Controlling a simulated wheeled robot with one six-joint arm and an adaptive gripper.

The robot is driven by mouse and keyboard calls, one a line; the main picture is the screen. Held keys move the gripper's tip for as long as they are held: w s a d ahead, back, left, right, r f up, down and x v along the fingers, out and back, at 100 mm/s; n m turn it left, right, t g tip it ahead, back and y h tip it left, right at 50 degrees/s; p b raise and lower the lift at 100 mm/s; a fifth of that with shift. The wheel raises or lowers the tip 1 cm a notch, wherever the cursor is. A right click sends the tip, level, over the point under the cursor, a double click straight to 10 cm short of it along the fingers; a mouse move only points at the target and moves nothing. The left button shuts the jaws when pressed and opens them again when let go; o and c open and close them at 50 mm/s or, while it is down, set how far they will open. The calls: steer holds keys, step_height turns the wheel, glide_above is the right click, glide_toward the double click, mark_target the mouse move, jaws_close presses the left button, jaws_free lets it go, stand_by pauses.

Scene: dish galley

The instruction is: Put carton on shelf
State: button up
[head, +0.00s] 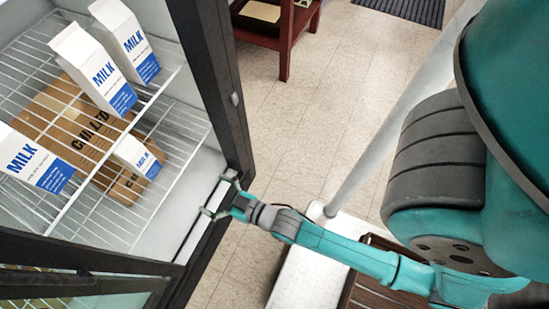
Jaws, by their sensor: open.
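Inside an open fridge, several white and blue milk cartons show in the head view. One tall carton (92,68) stands on the upper wire shelf (168,72), with another (130,40) behind it to the right. A third carton (32,162) is at the left edge, partly cut off. A smaller-looking carton (138,156) sits lower, near the front right of the fridge. I cannot tell which one the task means. My gripper (215,195) is open and empty at the fridge's right front edge, to the right of the cartons and apart from them.
A cardboard box (62,112) is seen below the upper shelf wires. The dark fridge frame (215,80) stands close beside my gripper. A red-brown table (285,40) is at the back. The tiled floor (320,100) between them is clear.

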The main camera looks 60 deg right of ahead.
steer(key=s+r+g, duration=0.1)
steer(key=s+r, duration=0.4)
steer(key=s, duration=0.7)
steer(key=s+r+g, duration=0.1)
steer(key=s+r, duration=0.5)
steer(key=s, duration=0.5)
steer(key=shift+s+r, duration=0.25)
steer(key=shift+s, duration=0.1)
